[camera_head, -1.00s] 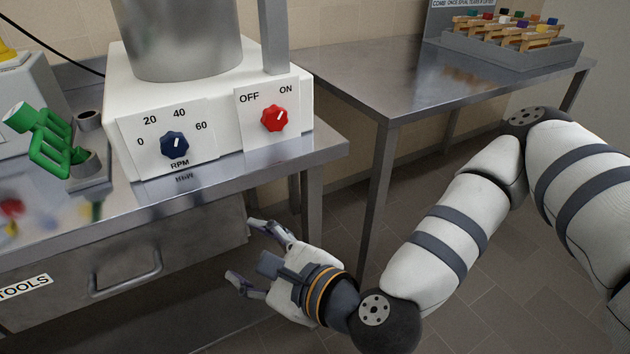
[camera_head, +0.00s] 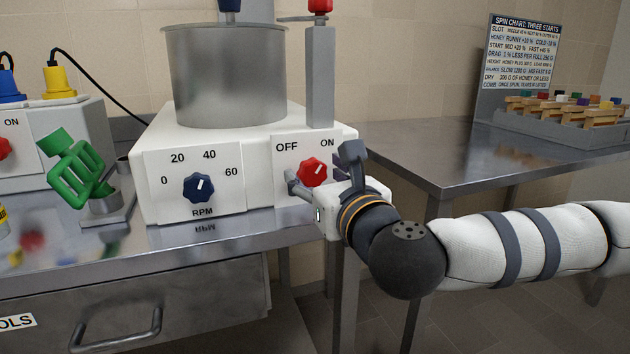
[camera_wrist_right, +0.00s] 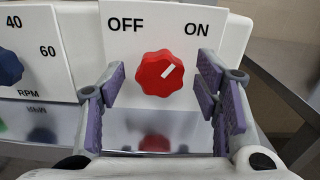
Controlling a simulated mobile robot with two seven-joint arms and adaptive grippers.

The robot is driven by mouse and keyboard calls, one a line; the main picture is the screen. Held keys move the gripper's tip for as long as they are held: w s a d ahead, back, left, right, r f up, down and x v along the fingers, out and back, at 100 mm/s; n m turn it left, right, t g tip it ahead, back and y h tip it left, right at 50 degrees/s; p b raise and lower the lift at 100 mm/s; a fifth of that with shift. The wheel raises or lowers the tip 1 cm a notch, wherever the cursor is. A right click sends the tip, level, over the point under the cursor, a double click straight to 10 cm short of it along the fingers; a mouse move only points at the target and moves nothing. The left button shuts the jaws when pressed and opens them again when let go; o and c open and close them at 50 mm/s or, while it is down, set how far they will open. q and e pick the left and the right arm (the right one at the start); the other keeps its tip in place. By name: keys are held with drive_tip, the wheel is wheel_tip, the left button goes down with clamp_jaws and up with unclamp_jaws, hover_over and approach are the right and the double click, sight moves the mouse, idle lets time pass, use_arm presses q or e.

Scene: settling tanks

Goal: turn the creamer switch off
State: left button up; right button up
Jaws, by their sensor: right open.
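The creamer (camera_head: 252,140) is a white housing with a metal drum on top. On its front is a red switch knob (camera_head: 312,172) between the labels OFF and ON. Its white mark points up and right, toward ON, as the right wrist view also shows on the knob (camera_wrist_right: 160,74). My right gripper (camera_head: 312,184) is right in front of the knob. In the right wrist view the gripper's purple-padded fingers (camera_wrist_right: 162,95) stand open on either side, below and around the knob, with gaps to it. My left gripper is not in view.
A blue RPM dial (camera_head: 198,188) sits left of the switch. A green object (camera_head: 75,170) stands in a holder further left. The creamer stands on a metal table with a drawer (camera_head: 130,310). Another metal table (camera_head: 430,150) at right carries a rack.

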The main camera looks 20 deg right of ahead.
drive_tip(key=shift+w, duration=0.5)
drive_tip(key=c, duration=1.1)
drive_tip(key=shift+c, duration=0.2)
